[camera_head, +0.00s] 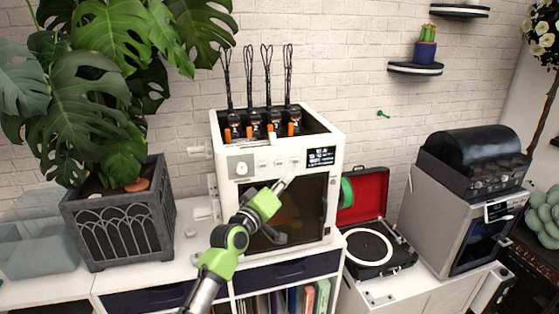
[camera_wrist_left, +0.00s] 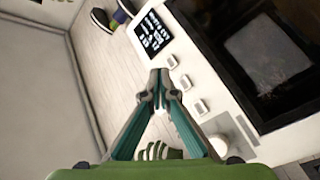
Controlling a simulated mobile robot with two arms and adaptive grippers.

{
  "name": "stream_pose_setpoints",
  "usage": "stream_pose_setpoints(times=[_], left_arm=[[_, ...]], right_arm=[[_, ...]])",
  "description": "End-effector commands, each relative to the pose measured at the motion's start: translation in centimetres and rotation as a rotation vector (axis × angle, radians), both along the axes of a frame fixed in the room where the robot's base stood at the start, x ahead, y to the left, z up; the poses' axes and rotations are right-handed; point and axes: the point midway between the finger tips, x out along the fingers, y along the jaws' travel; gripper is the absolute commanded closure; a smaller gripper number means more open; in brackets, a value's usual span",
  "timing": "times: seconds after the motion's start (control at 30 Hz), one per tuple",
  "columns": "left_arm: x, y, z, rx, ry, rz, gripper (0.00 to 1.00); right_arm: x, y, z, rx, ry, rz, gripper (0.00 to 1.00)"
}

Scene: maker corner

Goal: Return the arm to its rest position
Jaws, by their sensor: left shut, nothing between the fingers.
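My left arm comes up from the bottom of the head view, and its green left gripper (camera_head: 287,182) is in front of the white machine (camera_head: 222,125). The fingertips are just below the machine's row of small buttons (camera_head: 279,163) and overlap the top of its dark window in the picture. In the left wrist view the two fingers (camera_wrist_left: 160,78) meet at their tips with nothing between them. The buttons (camera_wrist_left: 186,82), the small screen (camera_wrist_left: 153,34) and the round knob (camera_wrist_left: 218,143) show beside them. Whether the tips touch the panel I cannot tell. My right gripper is not in view.
A dark planter (camera_head: 118,225) with a large plant stands left of the machine. A turntable (camera_head: 370,248) with a raised red-lined lid and a grey box-shaped appliance (camera_head: 440,225) stand to the right. A shelf (camera_head: 415,69) holds a potted cactus (camera_head: 425,50).

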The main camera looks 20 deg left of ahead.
Motion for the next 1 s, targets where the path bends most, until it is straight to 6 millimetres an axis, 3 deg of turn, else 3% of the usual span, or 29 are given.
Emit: stream_pose_setpoints(times=[0.7, 0.77, 0.87, 1.0], left_arm=[[0.0, 0.0, -0.6, 0.004, 0.007, 0.002, 1.0], [0.0, 0.1, -2.0, 0.014, 0.026, 0.005, 1.0], [-0.3, 0.2, -6.7, 0.053, 0.086, 0.015, 1.0], [-2.0, 0.4, -16.9, 0.146, 0.22, 0.028, 1.0]], right_arm=[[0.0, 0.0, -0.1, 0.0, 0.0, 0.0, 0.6], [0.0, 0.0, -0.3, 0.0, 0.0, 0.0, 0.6], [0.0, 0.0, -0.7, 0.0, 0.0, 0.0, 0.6], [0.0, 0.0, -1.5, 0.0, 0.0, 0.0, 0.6]])
